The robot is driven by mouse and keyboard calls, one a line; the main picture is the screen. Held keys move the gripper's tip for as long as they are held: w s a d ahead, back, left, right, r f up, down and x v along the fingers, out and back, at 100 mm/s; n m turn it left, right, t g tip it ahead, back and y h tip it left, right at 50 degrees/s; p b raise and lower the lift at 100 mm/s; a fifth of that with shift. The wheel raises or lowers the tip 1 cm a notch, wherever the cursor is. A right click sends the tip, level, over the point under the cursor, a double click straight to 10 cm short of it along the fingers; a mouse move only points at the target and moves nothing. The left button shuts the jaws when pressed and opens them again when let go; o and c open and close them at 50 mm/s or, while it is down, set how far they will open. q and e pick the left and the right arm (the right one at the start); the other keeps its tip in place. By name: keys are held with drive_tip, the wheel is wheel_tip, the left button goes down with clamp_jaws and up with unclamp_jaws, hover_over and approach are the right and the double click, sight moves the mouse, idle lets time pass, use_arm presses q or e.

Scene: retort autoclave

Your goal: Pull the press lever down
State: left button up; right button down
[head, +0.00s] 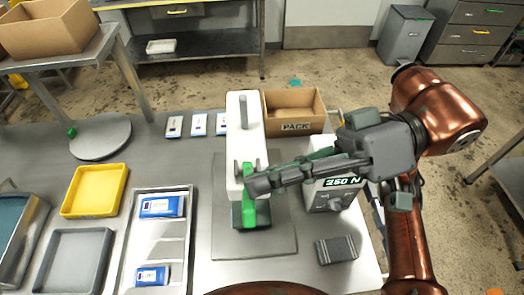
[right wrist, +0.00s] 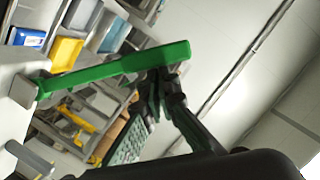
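The press has a white column (head: 236,135) standing on a grey base plate (head: 228,243) in the middle of the bench. Its green lever (head: 248,213) is on the front of the column. In the right wrist view the lever (right wrist: 100,72) runs from the white body at left to a free end at right. My right gripper (head: 256,184) lies across the lever from the right. Its fingertips (right wrist: 160,76) come together at the lever near its free end; they look shut, with nothing clearly between them. Contact is hard to judge. My left gripper is not in view.
A cardboard box (head: 292,108) stands behind the press, and a box marked 250 N (head: 328,198) to its right. A small dark grey block (head: 337,250) lies at front right. A yellow tray (head: 95,190) and a metal tray with blue-and-white packs (head: 157,235) are left.

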use_arm(q)
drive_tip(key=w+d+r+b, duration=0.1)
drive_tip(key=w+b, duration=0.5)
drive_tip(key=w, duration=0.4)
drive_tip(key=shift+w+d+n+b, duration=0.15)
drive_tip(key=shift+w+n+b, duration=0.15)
drive_tip(key=shift+b, duration=0.1)
use_arm(e)
drive_tip(key=s+f+n+t, duration=0.1)
drive_tip(key=s+f+n, duration=0.2)
drive_tip(key=s+f, duration=0.2)
wheel_tip(320, 180, down, 3)
drive_tip(key=shift+s+r+n+h, duration=0.2)
drive_tip(key=shift+s+n+h, duration=0.1)
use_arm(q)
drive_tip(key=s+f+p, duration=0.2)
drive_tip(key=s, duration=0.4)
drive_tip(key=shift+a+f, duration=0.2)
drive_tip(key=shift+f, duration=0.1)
use_arm(e)
drive_tip(key=w+d+r, duration=0.2)
drive_tip(key=d+r, duration=0.5)
drive_tip(key=d, duration=0.2)
drive_tip(key=shift+d, duration=0.35)
